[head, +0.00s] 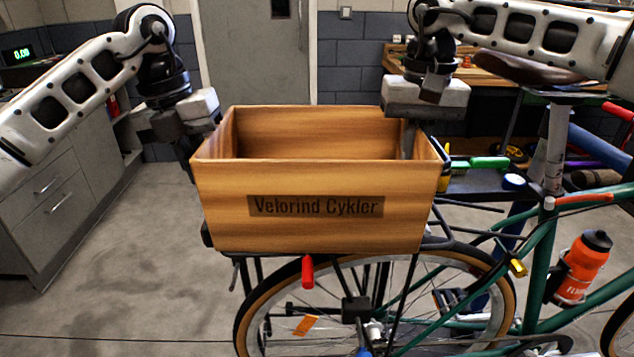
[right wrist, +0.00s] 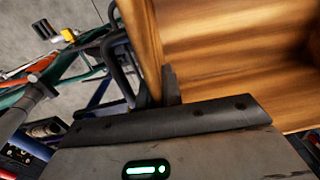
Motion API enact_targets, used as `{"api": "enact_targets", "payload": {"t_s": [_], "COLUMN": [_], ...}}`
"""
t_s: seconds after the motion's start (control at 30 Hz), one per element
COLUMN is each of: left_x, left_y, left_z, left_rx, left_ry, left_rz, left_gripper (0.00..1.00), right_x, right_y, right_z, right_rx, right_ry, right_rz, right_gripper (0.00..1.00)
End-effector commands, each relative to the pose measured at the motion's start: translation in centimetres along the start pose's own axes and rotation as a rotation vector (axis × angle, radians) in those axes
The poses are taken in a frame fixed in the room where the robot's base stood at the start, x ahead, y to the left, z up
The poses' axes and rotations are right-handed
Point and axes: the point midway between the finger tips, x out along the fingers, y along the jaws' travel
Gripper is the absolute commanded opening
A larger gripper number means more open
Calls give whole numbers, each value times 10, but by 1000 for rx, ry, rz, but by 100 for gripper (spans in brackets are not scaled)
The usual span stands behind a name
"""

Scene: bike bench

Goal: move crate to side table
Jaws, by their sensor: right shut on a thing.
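The wooden crate (head: 315,232), lettered "Velorind Cykler", is upright over the bike's rear rack (head: 437,243) and looks empty in the part I see. My right gripper (head: 408,140) is shut on the crate's right wall, with a finger showing inside. The right wrist view shows the same wall (right wrist: 140,35) at the finger. My left gripper (head: 186,148) is at the crate's left wall, with a dark finger outside it. Whether its jaws are closed on the wall is hidden. I cannot pick out the side table for certain.
The green bike (head: 540,260) with an orange bottle (head: 582,266) stands at the right. A wooden workbench (head: 490,68) is behind it. Grey drawers (head: 60,205) stand at the left. The floor (head: 130,250) between drawers and bike is clear.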

Motion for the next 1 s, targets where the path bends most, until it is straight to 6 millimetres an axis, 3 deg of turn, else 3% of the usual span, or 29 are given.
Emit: {"api": "enact_targets", "payload": {"t_s": [1.0], "left_x": [-6], "left_y": [0], "left_z": [0], "left_rx": [-2], "left_ry": [-3], "left_rz": [0], "left_gripper": [0], "right_x": [-6], "right_y": [1], "right_z": [-1], "right_rx": [5], "right_ry": [4], "right_rz": [-1], "right_gripper": [0]}}
